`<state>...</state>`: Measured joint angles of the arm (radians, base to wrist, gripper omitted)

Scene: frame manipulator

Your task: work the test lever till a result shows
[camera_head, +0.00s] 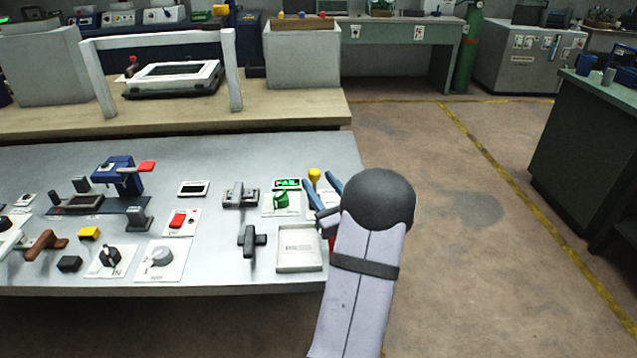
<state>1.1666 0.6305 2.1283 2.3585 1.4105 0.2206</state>
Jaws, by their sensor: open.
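A lever with a yellow knob (314,174) stands near the right end of the grey panel, just right of a small display (287,184) lit with green lettering that is too small to read surely. Under the display is a green knob (282,200) on a white plate. My gripper (317,180) is open, with one blue finger on each side of the yellow-knobbed lever. I cannot tell if the fingers touch it. My arm hides the lever's base and part of its plate.
The grey panel (215,270) also holds dark handles (240,195), a white tray (299,248), a red switch (178,219), a grey dial (162,256) and a blue clamp with a red handle (118,176). A wooden bench (290,112) stands behind. Open floor lies right.

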